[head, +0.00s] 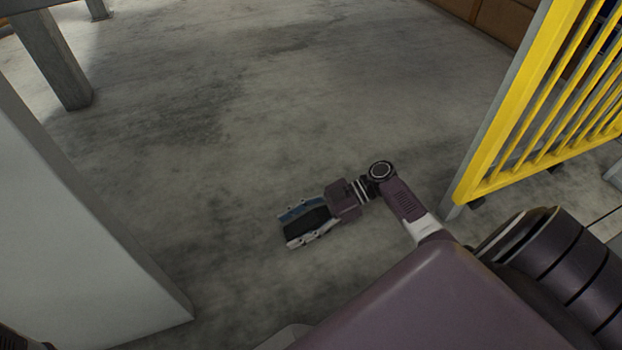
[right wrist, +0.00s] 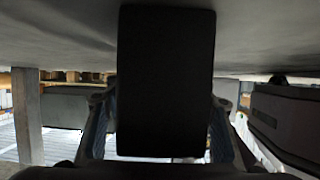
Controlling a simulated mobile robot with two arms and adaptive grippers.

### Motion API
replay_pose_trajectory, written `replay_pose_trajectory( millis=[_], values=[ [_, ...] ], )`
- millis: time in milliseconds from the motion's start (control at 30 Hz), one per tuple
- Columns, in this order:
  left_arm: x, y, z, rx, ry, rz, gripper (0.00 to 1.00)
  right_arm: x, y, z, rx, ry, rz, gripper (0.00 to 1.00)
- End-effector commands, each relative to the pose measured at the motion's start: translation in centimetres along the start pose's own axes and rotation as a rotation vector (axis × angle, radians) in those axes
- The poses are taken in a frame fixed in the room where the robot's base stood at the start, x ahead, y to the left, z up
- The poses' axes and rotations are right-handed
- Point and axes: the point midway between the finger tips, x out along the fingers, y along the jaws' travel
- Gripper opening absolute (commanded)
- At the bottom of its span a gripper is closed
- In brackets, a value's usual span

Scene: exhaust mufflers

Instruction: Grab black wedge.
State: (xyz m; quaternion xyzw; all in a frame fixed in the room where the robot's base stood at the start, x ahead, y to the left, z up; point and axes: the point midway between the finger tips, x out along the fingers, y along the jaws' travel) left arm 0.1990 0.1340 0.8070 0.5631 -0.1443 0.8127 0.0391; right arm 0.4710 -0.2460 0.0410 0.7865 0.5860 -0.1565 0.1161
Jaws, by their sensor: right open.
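The black wedge (head: 308,221) shows in the head view as a dark block over the grey floor, between the fingers of my right gripper (head: 303,224). In the right wrist view the black wedge (right wrist: 166,75) is a plain dark rectangle running down from the top edge. The fingers of my right gripper (right wrist: 162,125) stand on either side of it, with their blue inner faces partly visible. The gripper is open around the wedge; I cannot tell whether either finger touches it. My left gripper is not in view.
A yellow barred barrier (head: 510,140) stands at the right. A pale grey panel (head: 70,230) rises at the left, and a grey post (head: 55,60) stands at the upper left. The concrete floor (head: 260,110) ahead is clear.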

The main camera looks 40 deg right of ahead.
Motion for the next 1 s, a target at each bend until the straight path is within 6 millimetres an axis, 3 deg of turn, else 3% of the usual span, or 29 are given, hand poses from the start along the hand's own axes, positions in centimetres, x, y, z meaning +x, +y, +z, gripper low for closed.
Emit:
replay_pose_trajectory(
  millis=[133,600,1000],
  values=[
    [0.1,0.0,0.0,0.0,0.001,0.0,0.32,-0.1,0.0,0.0,0.001,0.0,0.0,0.51],
    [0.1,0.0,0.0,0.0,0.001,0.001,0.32,-0.1,0.0,-0.1,0.0,0.0,0.0,0.02],
    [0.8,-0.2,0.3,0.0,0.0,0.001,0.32,-0.5,0.0,-1.0,-0.001,0.0,0.001,0.02]
  ],
)
